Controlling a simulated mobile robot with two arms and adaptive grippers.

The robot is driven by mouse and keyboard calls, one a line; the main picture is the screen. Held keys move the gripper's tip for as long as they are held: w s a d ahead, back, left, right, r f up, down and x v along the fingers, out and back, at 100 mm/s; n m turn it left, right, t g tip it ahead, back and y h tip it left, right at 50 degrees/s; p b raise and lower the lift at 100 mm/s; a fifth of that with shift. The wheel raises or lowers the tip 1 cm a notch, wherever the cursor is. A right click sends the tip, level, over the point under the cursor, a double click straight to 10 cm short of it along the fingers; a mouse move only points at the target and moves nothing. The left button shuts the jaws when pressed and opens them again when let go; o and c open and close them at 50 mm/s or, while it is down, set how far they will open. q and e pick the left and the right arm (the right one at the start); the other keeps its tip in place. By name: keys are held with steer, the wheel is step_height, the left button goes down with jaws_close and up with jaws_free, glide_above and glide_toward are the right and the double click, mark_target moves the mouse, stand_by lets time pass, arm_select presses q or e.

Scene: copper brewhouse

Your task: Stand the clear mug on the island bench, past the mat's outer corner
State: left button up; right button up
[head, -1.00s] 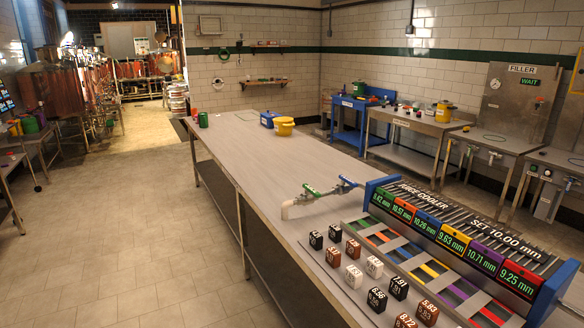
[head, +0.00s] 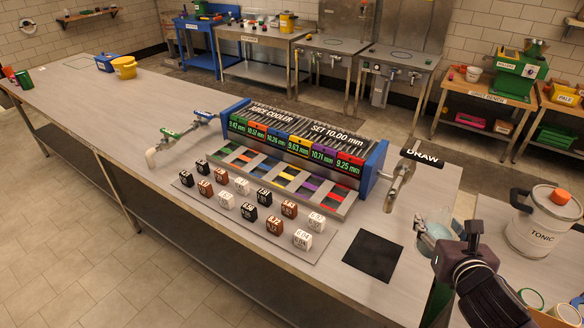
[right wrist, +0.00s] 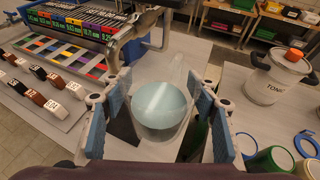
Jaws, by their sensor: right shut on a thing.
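The clear mug (head: 427,240), with pale blue inside, is at the right end of the grey island bench (head: 330,285). My right gripper (head: 450,238) is shut on it; in the right wrist view the mug (right wrist: 160,106) sits between the two blue finger pads of the gripper (right wrist: 158,88). The black square mat (head: 373,256) lies flat on the bench, left of the mug. I cannot tell whether the mug's base touches the bench; the gripper hides part of it. My left gripper is not in view.
A tap labelled DRAW (head: 402,178) rises behind the mat. The juice cooler (head: 300,135) and several numbered blocks (head: 248,211) fill the bench to the left. A white TONIC pot (head: 540,222) stands on a separate surface at right.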

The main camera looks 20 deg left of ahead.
steer(key=shift+a+f, duration=0.1)
steer(key=shift+f, duration=0.1)
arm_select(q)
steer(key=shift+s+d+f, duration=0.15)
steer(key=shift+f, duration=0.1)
arm_select(e)
steer(key=shift+f, duration=9.8)
steer(key=shift+f+b, duration=0.15)
steer(key=shift+b, duration=0.15)
steer(key=o, duration=1.6)
